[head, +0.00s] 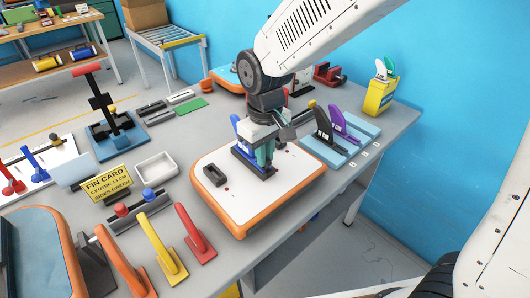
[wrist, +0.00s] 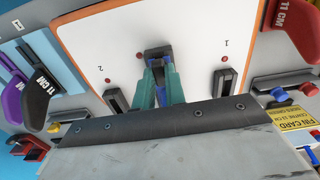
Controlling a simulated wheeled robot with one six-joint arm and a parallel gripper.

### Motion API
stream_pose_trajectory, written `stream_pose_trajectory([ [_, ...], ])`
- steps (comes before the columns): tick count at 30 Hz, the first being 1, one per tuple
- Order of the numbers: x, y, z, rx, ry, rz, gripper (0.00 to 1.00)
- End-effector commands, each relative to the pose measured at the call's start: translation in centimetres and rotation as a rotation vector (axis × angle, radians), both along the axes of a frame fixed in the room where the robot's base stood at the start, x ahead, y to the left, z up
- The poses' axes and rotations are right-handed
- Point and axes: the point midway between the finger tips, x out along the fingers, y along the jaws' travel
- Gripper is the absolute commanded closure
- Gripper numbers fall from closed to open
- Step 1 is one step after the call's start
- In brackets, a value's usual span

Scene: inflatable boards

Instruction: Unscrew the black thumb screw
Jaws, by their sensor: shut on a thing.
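The white board (head: 288,181) with an orange edge lies on the table, and its top also shows in the wrist view (wrist: 225,45). A blue fin (head: 243,137) stands in the black middle fin box (head: 246,168). My gripper (head: 264,157) points down with its teal fingers beside the fin, at the box. In the wrist view the fingers (wrist: 162,72) close in on the dark end of the middle box (wrist: 158,52). They are shut on the black thumb screw, which the fingertips mostly hide. Part of the blue fin shows between the fingers.
Empty side boxes numbered 1 (wrist: 223,80) and 2 (wrist: 115,99) flank the middle box. A black fin (head: 325,127) and a purple fin (head: 341,123) stand on a light-blue rack at the right. Yellow (head: 160,245) and red (head: 193,232) fins stand in front. A grey tray (head: 156,167) is at the left.

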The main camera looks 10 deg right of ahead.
Motion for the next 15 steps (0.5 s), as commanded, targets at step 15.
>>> stream_pose_trajectory([
  [15, -0.04, -0.01, -0.08, -0.001, 0.001, 0.221, 1.0],
])
